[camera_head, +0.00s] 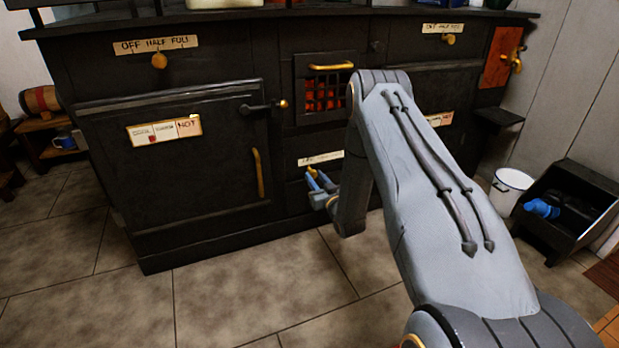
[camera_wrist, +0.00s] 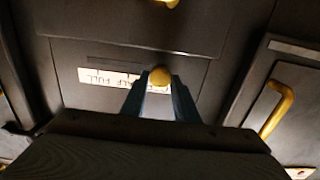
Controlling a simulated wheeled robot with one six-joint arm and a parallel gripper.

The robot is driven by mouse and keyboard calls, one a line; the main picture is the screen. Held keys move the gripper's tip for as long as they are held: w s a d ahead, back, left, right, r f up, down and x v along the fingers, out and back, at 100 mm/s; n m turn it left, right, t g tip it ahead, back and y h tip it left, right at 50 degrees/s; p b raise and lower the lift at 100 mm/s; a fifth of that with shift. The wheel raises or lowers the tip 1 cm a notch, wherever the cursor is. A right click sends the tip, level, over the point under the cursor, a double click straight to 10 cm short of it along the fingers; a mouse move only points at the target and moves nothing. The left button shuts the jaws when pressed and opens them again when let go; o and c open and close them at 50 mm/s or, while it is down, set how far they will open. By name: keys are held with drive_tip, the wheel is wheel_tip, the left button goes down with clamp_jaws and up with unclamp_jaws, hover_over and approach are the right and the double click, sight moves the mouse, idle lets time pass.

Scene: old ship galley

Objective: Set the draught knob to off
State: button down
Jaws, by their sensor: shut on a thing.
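The draught knob (camera_head: 312,172) is a small brass knob in front of a pale label strip (camera_head: 322,158), low on the stove below the fire grate. In the wrist view the round knob (camera_wrist: 160,75) sits between my fingertips, which are shut on it. The strip (camera_wrist: 105,77) appears upside down there, with HALF FULL partly readable. The knob covers part of the strip towards its right end in that view. The word behind the knob is hidden. My gripper (camera_head: 318,184) reaches the stove front from the right, its blue fingers at the knob.
The glowing fire grate (camera_head: 325,95) with a brass handle is just above. The left oven door has a vertical brass handle (camera_head: 258,172) and a lever (camera_head: 265,106). Another brass knob (camera_head: 159,61) is at upper left. A white bucket (camera_head: 510,190) stands right. The floor in front is clear.

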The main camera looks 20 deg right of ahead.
drive_tip(key=shift+a+f, duration=0.1)
drive_tip(key=shift+a, duration=0.1)
drive_tip(key=c, duration=1.4)
unclamp_jaws()
drive_tip(key=shift+a, duration=0.15)
drive_tip(key=shift+s, duration=0.1)
drive_tip(key=shift+s+d, duration=0.2)
drive_tip(key=shift+s, duration=0.15)
drive_tip(key=s+p, duration=0.3)
drive_tip(key=s, duration=0.4)
drive_tip(key=shift+d, duration=0.2)
